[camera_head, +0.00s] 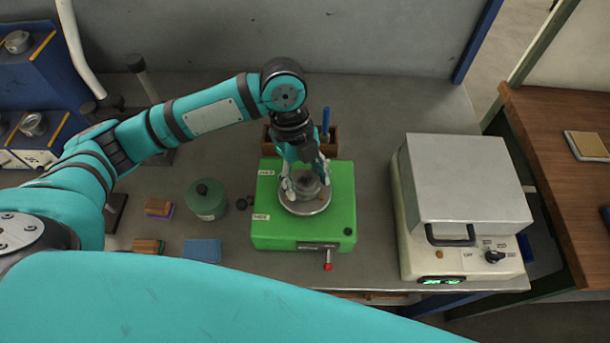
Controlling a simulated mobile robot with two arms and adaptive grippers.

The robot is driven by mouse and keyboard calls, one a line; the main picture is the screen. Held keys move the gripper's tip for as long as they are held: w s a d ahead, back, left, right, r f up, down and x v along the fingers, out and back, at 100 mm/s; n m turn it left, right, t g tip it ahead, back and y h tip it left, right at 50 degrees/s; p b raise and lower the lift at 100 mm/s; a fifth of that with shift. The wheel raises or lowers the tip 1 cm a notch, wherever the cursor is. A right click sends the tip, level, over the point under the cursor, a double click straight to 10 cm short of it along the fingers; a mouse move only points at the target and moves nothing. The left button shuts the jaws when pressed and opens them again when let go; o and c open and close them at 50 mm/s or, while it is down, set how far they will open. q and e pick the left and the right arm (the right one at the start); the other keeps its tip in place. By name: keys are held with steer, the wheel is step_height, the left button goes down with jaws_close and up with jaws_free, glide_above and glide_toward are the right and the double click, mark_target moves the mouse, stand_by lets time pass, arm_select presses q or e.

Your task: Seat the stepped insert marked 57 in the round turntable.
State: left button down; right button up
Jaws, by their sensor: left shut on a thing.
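The round turntable (304,208) is a metal disc on top of a green machine box (265,232) near the middle of the bench. My left gripper (306,184) reaches down over the turntable with its fingers shut on a small grey round piece (307,186), which looks like the stepped insert. The piece is at the turntable's middle, but I cannot tell whether it is seated or held just above. No number 57 is readable on it. My right gripper is not in view.
A white furnace box (465,185) with a dark handle stands on the right. A green canister (206,199), a blue cloth or pad (202,252) and small brushes or blocks (158,208) lie left of the green machine. A wooden holder (332,139) stands behind it.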

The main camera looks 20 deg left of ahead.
arm_select(q)
steer(key=shift+p, duration=0.45)
stand_by(0.4)
stand_by(0.3)
steer(key=shift+f, duration=0.25)
steer(key=shift+r, duration=0.25)
steer(key=shift+r+p, duration=0.55)
steer(key=shift+p, duration=0.3)
steer(key=shift+p, duration=0.4)
stand_by(0.6)
steer(key=shift+f+b, duration=0.35)
steer(key=shift+f, duration=0.45)
stand_by(0.5)
steer(key=shift+r, duration=0.2)
